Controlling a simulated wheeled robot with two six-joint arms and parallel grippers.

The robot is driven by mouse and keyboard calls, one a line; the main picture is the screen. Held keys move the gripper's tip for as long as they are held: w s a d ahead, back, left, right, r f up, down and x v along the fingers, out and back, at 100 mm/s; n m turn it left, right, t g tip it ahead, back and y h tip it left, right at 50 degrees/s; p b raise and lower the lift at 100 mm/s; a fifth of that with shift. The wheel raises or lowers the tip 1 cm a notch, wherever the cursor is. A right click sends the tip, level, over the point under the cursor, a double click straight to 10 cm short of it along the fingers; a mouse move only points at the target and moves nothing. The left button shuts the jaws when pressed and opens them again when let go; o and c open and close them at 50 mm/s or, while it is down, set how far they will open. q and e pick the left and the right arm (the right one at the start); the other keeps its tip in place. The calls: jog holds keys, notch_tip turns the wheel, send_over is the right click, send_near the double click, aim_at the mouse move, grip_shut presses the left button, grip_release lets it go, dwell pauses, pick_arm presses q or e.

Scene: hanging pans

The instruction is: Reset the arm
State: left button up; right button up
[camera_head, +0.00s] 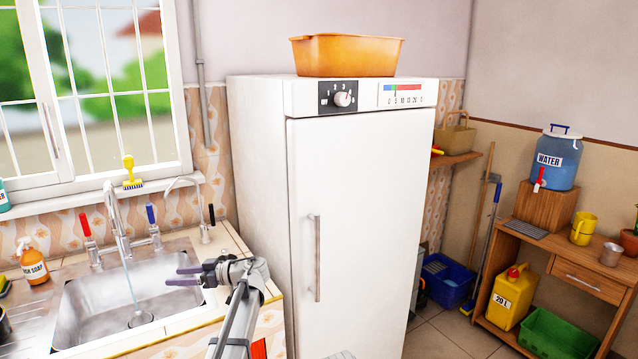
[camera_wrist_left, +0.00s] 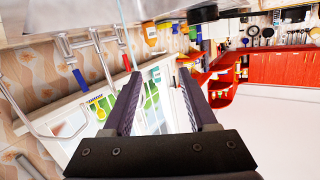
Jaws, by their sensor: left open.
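My left arm reaches in from the bottom of the head view. Its left gripper (camera_head: 174,276) is above the right side of the sink (camera_head: 85,305), with its two dark purple fingers pointing left. The fingers are apart with nothing between them. In the left wrist view the same gripper (camera_wrist_left: 160,74) shows two parted fingers and an empty gap. My right gripper is not visible in either view.
A faucet (camera_head: 118,222) runs water into the sink. A white fridge (camera_head: 365,215) stands just right of my arm, with an orange basin (camera_head: 347,55) on top. An orange soap bottle (camera_head: 33,260) stands left of the sink. Red cabinets (camera_wrist_left: 274,70) show in the wrist view.

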pick_arm(q)
jog(key=s+d+f+m+h+p, duration=0.3)
jog(key=s+d+f+m+h, duration=0.2)
jog(key=s+d+m, duration=0.5)
jog(key=s+d+f+m+g+h+p, duration=0.1)
jog(key=s+d+f+m+h+p, duration=0.2)
jog(key=s+d, duration=1.8)
notch_tip(320, 180, down, 3)
jog(key=d+m+h, duration=0.1)
jog(key=m+h, duration=0.5)
jog(key=h, duration=0.1)
jog(key=shift+s+f+m+p, duration=0.2)
jog(key=shift+s+m+p, duration=0.15)
jog(key=shift+s+m, duration=0.05)
